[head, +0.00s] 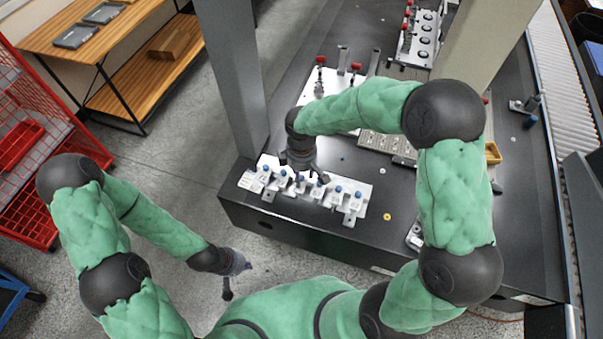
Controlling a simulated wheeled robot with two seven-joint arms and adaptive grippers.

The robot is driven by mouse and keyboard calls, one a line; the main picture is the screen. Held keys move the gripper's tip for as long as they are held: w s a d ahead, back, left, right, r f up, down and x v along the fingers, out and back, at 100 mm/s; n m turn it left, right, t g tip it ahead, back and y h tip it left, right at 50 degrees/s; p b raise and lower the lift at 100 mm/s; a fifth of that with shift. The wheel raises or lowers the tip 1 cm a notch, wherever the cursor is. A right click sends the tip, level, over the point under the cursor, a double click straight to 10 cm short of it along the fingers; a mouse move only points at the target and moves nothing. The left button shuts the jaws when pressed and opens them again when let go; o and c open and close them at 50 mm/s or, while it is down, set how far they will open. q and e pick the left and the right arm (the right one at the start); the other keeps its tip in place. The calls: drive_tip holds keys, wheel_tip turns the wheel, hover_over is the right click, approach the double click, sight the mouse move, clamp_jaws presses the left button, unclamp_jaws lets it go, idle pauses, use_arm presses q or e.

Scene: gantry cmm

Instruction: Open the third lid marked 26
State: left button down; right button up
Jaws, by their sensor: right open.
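A white fixture (333,201) with a row of several small lids with blue knobs (338,189) sits at the near left part of the dark table. The numbers on the lids are too small to read. My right gripper (301,172) is open above the row, near its middle-left lids, and hides part of them. I cannot tell whether it touches a lid. My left gripper (238,280) hangs low on the left, in front of the table and well away from the fixture; its finger opening is not clear.
The dark table (300,222) has a grey column (232,70) rising close to the fixture's left. Toggle clamps with red tips (320,60) stand behind my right arm. A small yellow ring (387,217) lies right of the fixture. A red cart (30,145) stands far left.

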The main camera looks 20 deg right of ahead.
clamp_jaws()
drive_tip(key=shift+w+d+p, duration=0.25)
drive_tip(key=shift+w+d, duration=0.4)
drive_tip(key=shift+w, duration=0.3)
drive_tip(key=shift+w+d+p, duration=0.25)
drive_tip(key=shift+w+d, duration=0.35)
drive_tip(key=shift+w, duration=0.35)
unclamp_jaws()
drive_tip(key=shift+s, duration=0.1)
drive_tip(key=shift+r, duration=0.1)
wheel_tip(320, 180, up, 12)
